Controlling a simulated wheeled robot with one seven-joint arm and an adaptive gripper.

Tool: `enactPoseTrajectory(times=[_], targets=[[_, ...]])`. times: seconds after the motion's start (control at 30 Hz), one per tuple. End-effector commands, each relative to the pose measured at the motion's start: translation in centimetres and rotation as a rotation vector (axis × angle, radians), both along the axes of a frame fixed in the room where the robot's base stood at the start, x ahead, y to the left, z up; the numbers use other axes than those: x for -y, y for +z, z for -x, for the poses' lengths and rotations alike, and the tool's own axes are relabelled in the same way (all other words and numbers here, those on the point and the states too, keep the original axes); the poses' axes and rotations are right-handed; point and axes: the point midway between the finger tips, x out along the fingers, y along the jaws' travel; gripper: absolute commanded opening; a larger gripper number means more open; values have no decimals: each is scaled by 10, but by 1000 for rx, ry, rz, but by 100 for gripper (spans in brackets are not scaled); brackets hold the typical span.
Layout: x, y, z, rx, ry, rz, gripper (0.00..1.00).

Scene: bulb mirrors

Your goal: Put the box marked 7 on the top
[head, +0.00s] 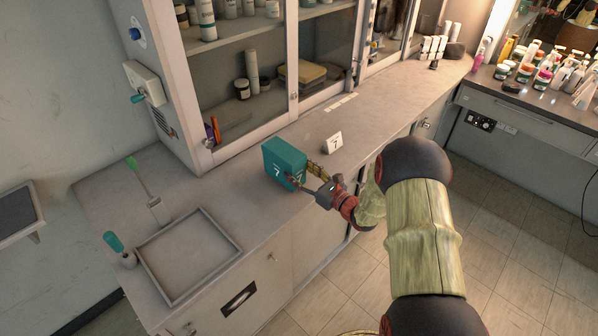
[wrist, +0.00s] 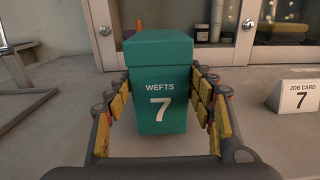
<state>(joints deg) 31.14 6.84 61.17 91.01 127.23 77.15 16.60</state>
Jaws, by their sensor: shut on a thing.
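The box marked 7 (head: 283,161) is teal, with a lid and the words "WEFTS 7" on its front. It is upright on or just above the counter (head: 226,187); I cannot tell if its base touches. In the wrist view the box (wrist: 159,85) fills the middle between the fingers. My gripper (head: 305,178) is shut on it, with yellow finger pads at both sides in the wrist view (wrist: 160,104). A white job card (head: 332,143) reading 7 stands on the counter to the right of the box.
A glass-fronted cabinet (head: 240,75) with bottles and jars stands behind the box. Bottles (head: 545,72) crowd a dresser at the right.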

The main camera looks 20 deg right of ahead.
Motion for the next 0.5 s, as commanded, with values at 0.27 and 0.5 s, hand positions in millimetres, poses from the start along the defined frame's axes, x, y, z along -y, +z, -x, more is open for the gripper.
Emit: enactPoseTrajectory(times=[0.27, 0.5], targets=[[0, -6, 0, 2, 0, 0, 32], [0, -12, 0, 2, 0, 0, 32]])
